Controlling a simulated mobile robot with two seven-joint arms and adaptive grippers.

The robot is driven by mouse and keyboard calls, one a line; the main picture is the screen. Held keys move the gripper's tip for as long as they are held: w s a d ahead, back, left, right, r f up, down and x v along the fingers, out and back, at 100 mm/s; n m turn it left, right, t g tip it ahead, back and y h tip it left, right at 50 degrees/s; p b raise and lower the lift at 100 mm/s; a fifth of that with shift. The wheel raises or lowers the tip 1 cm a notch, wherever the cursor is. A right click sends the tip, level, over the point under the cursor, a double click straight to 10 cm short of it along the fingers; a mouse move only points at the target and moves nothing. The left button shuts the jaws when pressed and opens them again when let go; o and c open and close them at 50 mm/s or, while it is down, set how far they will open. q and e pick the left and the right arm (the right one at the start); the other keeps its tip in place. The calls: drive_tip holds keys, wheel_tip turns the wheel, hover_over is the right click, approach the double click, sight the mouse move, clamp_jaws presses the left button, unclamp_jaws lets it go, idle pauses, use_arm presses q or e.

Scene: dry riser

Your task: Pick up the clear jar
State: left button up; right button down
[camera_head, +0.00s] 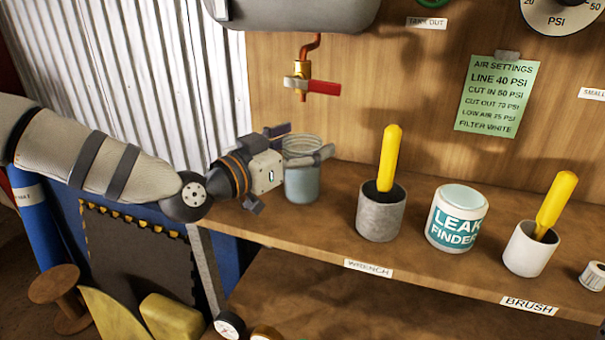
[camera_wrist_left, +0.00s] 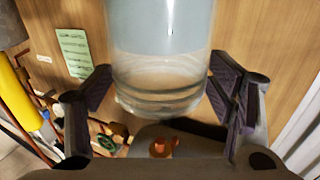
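The clear jar (camera_head: 302,184) stands upright on the wooden shelf, left of the grey cup, with pale bluish contents. It fills the top middle of the left wrist view (camera_wrist_left: 162,45), its ringed neck towards my palm. My left gripper (camera_head: 303,147) comes in from the left at the height of the jar's upper part. Its two dark ridged fingers (camera_wrist_left: 162,88) lie on either side of the jar, very close to the glass. Whether they press on it I cannot tell. My right gripper is in neither view.
A grey cup (camera_head: 381,216) with a yellow handle, a Leak Finder tub (camera_head: 455,220) and a white cup (camera_head: 528,252) with another yellow handle stand along the shelf (camera_head: 300,230) to the right. A red-handled tap (camera_head: 310,86) hangs above the jar.

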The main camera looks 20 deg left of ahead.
use_arm(q)
drive_tip(key=c, duration=1.5)
